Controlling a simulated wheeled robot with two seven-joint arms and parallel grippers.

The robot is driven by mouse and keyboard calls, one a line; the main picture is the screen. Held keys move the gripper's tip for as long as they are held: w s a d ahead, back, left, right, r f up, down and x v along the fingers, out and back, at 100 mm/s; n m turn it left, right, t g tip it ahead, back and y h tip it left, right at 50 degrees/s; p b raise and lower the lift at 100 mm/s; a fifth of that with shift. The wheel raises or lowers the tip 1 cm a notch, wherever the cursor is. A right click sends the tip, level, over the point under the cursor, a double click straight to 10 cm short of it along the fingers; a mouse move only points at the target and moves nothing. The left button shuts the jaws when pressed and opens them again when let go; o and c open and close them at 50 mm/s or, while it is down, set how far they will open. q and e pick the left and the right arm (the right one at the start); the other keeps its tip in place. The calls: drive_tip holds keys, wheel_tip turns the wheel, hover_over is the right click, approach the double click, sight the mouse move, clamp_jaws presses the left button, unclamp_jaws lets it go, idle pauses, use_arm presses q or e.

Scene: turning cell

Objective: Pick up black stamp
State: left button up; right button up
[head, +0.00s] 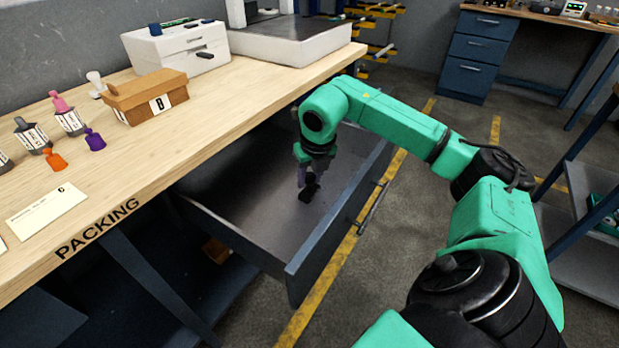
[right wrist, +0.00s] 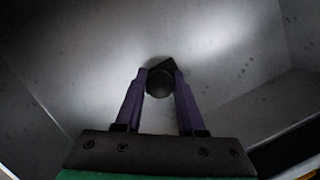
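The black stamp (head: 309,193) is inside the open drawer, low down near its floor. My right gripper (head: 303,178) reaches down into the drawer with its purple fingers at the stamp. In the right wrist view, the stamp's round black knob (right wrist: 160,84) lies between the two fingertips (right wrist: 160,76), with part of its black base showing beyond. The fingers stand apart with little or no gap beside the knob; I cannot tell whether they press on it. My left gripper is not in view.
The drawer (head: 250,215) is pulled out under the packing bench (head: 215,120); its walls surround my right gripper. On the bench stand an orange stamp (head: 54,161), a purple stamp (head: 95,141), several labelled bottles, a cardboard box (head: 145,95) and a white drawer unit (head: 175,48).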

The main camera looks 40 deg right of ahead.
sight(309, 175)
clamp_jaws()
wheel_tip(309, 175, up, 20)
drive_tip(key=p, duration=0.6)
